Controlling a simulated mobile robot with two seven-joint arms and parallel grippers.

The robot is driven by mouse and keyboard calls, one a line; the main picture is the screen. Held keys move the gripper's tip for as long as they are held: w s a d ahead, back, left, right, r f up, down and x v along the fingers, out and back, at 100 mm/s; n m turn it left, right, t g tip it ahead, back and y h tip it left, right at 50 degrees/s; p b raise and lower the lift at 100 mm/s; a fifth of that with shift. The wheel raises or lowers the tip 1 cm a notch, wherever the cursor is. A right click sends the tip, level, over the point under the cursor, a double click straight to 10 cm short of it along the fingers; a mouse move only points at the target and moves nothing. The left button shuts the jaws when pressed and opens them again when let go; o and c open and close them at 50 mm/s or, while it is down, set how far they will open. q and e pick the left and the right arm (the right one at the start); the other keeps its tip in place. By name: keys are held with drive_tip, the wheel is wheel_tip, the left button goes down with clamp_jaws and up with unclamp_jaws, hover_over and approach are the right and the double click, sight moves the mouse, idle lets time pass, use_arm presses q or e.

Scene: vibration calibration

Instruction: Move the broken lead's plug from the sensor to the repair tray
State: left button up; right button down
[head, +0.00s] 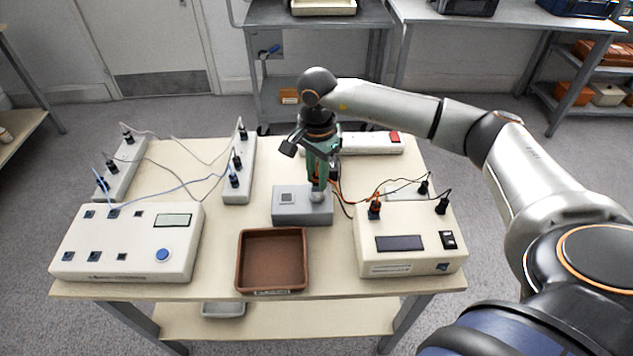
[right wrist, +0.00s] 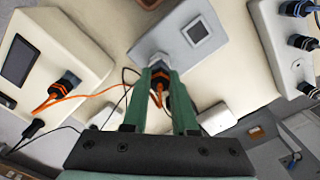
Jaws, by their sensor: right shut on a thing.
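My right gripper (head: 317,180) points down over the grey block (head: 290,212), which has a small silver sensor (head: 318,196) on top. In the right wrist view its green fingers (right wrist: 160,72) are shut around a dark plug with orange bands (right wrist: 161,76). An orange lead (right wrist: 98,94) runs from this plug to another orange-banded plug (right wrist: 65,84) on the cream box. The fingers hide the plug's lower end, so I cannot tell whether it still touches the sensor. The brown repair tray (head: 240,262) is empty, in front of the block. My left gripper is out of view.
A cream box with a dark display (head: 420,258) stands right of the tray. A cream panel with a blue button (head: 130,262) stands left. Socket strips (head: 240,165) with dark plugs and loose leads lie behind. A power strip (head: 365,145) lies behind my gripper.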

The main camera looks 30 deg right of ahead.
sight(317, 176)
drive_tip(key=shift+n+b, duration=0.5)
drive_tip(key=shift+n, duration=1)
drive_tip(key=shift+n, duration=0.3)
drive_tip(key=shift+n+b, duration=0.35)
drive_tip(key=shift+n, duration=0.45)
drive_tip(key=shift+r+p, duration=0.4)
drive_tip(key=shift+r, duration=0.4)
drive_tip(key=shift+r+p, duration=1.15)
drive_tip(key=shift+r, duration=0.6)
